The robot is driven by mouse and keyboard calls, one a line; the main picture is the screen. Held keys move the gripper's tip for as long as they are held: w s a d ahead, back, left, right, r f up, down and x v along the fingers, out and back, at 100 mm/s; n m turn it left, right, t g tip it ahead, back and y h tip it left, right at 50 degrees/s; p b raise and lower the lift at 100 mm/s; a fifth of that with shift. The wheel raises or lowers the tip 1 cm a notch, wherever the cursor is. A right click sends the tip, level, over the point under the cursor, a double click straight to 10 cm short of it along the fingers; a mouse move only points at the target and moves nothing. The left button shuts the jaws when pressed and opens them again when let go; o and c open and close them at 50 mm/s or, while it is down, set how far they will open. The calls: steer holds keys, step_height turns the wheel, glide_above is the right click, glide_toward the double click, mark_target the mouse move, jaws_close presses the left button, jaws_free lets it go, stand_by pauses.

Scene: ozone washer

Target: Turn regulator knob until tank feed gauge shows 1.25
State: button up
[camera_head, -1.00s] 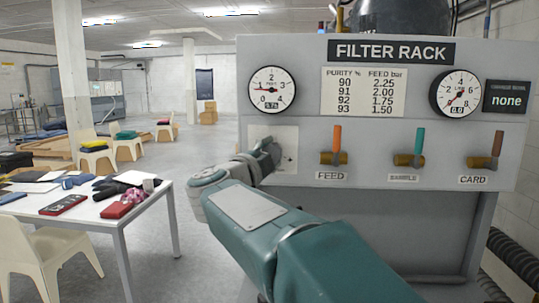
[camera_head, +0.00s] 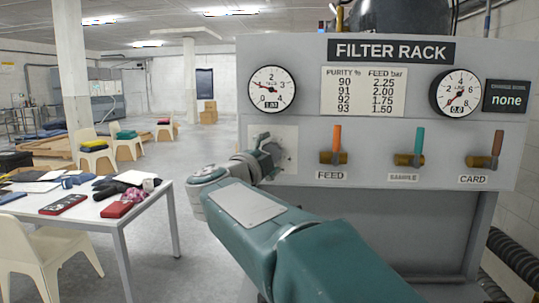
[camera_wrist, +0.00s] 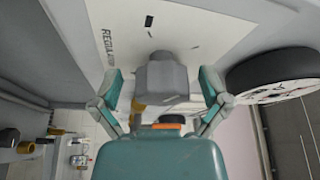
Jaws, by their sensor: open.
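The tank feed gauge (camera_head: 272,89) is the round white dial at the upper left of the filter rack panel. Its needle points left, close to the 1 mark, and its small readout looks like about 1.0, too blurred to be sure. The grey regulator knob (camera_wrist: 163,80) projects from a white plate (camera_wrist: 170,25) marked REGULATOR, below the gauge. My gripper (camera_wrist: 162,88) is open, with one finger on each side of the knob and visible gaps between. In the head view my gripper (camera_head: 268,152) largely hides the knob.
The panel also bears a FEED valve with an orange lever (camera_head: 336,140), a teal-levered valve (camera_head: 418,143), a CARD valve (camera_head: 496,145) and a second gauge (camera_head: 457,92) reading about 0. A cluttered white table (camera_head: 120,218) and chair (camera_head: 45,245) stand at left.

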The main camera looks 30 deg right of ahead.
steer(key=v, duration=1.2)
steer(key=s+a+f+n+t+y, duration=0.1)
steer(key=a+f+n+t+y, duration=0.3)
steer(key=n+y, duration=0.55)
steer(key=a+f+n+t+y, duration=0.25)
steer(key=a+n+y, duration=0.25)
steer(key=n+y, duration=0.45)
steer(key=s+d+f+n+g+h, duration=0.1)
steer(key=s+d+f+n+g, duration=0.1)
steer(key=s+f+g, duration=0.4)
steer(key=s+d+f+n+g+h, duration=0.2)
steer(key=s+f+n+g, duration=0.3)
steer(key=s+f, duration=0.7)
step_height(320, 180, down, 3)
steer(key=shift+d+r+g, duration=0.1)
steer(key=shift+d+g, duration=0.25)
